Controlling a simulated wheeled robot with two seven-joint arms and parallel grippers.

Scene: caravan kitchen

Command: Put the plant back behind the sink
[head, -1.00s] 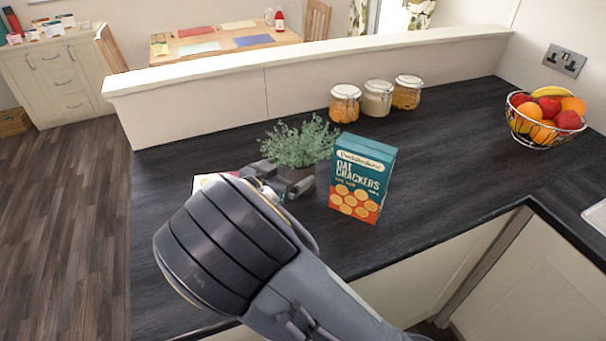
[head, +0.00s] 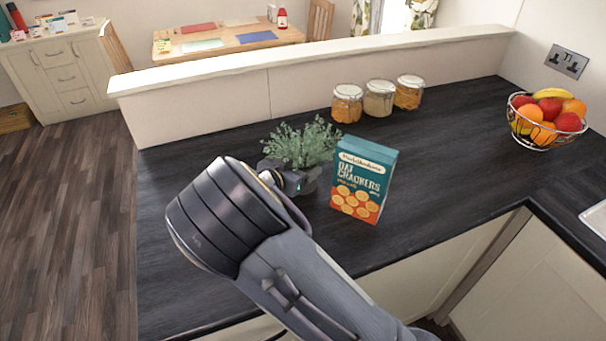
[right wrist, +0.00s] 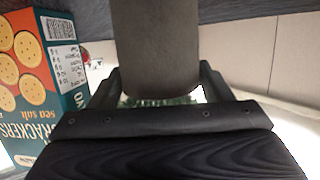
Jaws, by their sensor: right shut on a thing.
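The plant (head: 300,144) is a bushy grey-green herb in a dark pot (head: 310,184) at the middle of the dark worktop, left of the cracker box. My right gripper (head: 291,178) is shut on the pot from the near left side. In the right wrist view, the pot (right wrist: 156,45) fills the space between the two fingers, with a little foliage showing below it. I cannot tell whether the pot's base touches the worktop. At the right edge, a pale rim (head: 598,217) shows, perhaps of the sink; most of it is out of view. My left gripper is not in view.
An oat crackers box (head: 364,180) stands close to the pot's right. Several glass jars (head: 379,98) line the low wall (head: 200,105). A wire fruit bowl (head: 546,120) stands back right. The worktop (head: 450,150) between box and bowl is clear.

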